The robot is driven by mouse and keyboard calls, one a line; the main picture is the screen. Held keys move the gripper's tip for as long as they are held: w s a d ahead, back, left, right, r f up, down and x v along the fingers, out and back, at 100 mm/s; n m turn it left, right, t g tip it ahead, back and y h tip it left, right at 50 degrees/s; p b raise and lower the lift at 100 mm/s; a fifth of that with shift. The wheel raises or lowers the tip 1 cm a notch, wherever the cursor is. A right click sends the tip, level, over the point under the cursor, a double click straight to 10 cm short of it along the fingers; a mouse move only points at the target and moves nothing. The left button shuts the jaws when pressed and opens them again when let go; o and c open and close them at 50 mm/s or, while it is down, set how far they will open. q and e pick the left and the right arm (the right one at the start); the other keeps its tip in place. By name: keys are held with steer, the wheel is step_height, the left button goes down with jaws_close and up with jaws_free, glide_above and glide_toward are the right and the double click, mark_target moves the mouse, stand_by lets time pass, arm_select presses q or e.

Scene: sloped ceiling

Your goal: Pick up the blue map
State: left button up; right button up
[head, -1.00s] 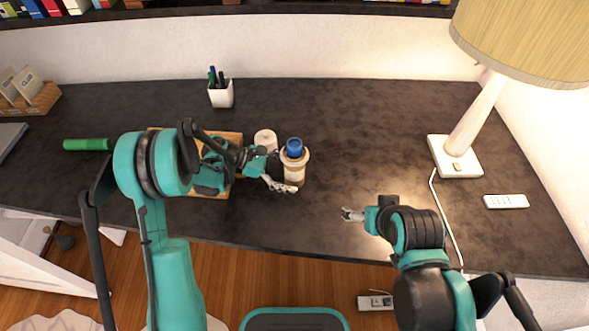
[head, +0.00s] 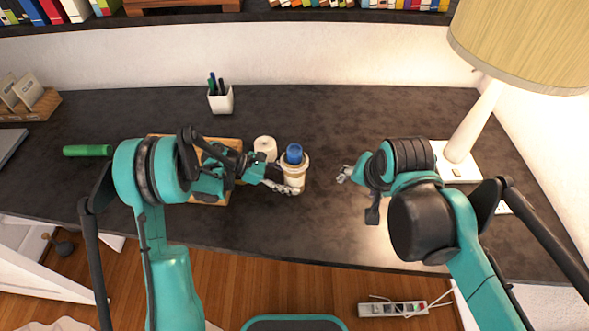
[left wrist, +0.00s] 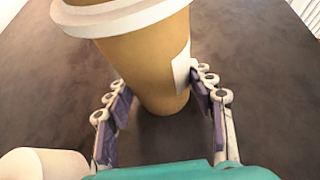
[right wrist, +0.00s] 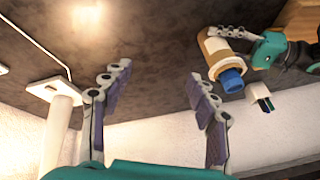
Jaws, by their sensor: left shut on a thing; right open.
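The blue map (head: 294,154) is a short blue roll standing upright in a tan paper cup (head: 296,178) with a white rim. My left gripper (head: 288,187) is shut on the cup from its front left side. The left wrist view shows the cup (left wrist: 140,60) between the two fingers (left wrist: 163,112); the map is out of that view. My right gripper (head: 343,174) is open and empty, right of the cup and apart from it. In the right wrist view the blue map (right wrist: 232,80) shows beyond the right finger.
A white roll-like object (head: 265,148) stands close left of the cup. A wooden board (head: 165,136) lies partly under my left arm. The dark desk (head: 350,115) is clear behind the cup.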

steer(key=w+a+r+m+g, duration=0.3)
steer(key=w+a+r+m, duration=0.35)
steer(key=w, duration=0.25)
steer(key=m+g, duration=0.2)
steer(key=m, duration=0.7)
glide_above(294, 149)
steer(key=shift+m, duration=0.25)
steer(key=f, duration=0.5)
steer(key=shift+w+a, duration=0.1)
steer(key=shift+a, duration=0.1)
steer(key=f, duration=0.6)
steer(key=shift+d+f, duration=0.25)
steer(key=c, duration=1.2)
